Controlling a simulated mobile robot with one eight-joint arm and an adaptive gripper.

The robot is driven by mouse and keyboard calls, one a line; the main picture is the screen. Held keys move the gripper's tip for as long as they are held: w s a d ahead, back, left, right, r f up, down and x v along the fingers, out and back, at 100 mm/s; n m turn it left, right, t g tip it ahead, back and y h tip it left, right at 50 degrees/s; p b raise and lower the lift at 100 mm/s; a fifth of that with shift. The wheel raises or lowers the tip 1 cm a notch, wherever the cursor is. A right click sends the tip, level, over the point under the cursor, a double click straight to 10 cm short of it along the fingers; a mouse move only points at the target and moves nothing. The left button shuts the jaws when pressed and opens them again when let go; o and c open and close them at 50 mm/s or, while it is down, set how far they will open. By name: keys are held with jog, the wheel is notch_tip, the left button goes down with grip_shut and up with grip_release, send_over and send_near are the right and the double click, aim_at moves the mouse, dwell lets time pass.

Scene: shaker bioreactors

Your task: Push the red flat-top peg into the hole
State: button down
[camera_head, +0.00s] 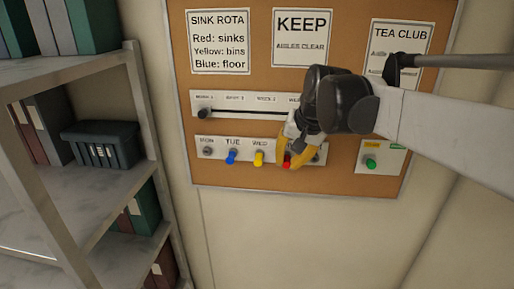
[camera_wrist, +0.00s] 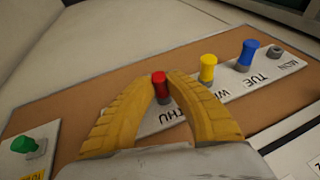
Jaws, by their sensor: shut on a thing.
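The red flat-top peg (camera_head: 286,162) is at the THU place of the weekday strip (camera_head: 220,143) on the cork board. In the wrist view the red peg (camera_wrist: 160,86) stands between the yellow fingertips of my gripper (camera_wrist: 163,78), beside the THU label. My gripper (camera_head: 288,164) is shut on the peg. The hole under the red peg is hidden, so I cannot tell how deep it sits. An empty-looking grey socket (camera_head: 208,151) is at MON; the wrist view also shows this socket (camera_wrist: 277,51).
A blue peg (camera_head: 231,157) at TUE and a yellow peg (camera_head: 258,159) at WED stand left of my gripper. A green knob (camera_head: 370,162) sits on a small plate to the right. A slider (camera_head: 204,113) lies above. A shelf (camera_head: 95,190) stands at the left.

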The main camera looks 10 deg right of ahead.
jog(key=shift+w, duration=0.1)
jog(key=c, duration=1.4)
grip_release()
jog(key=v, duration=1.2)
jog(key=s+f+n+b, duration=0.1)
jog(key=s+f+b, duration=0.4)
jog(key=f+b, duration=0.8)
jog(key=s+a+f+n+t+h+b, duration=0.1)
jog(key=s+f+b, duration=0.5)
jog(key=f+b, duration=0.8)
jog(key=s+a+f+n+t+b, duration=0.1)
jog(key=s+f+b, duration=0.4)
jog(key=f, duration=2.9)
jog(key=shift+s+a+f+n+b, duration=0.1)
jog(key=shift+s+f+n+b, duration=0.35)
jog(key=shift+b, duration=3.75)
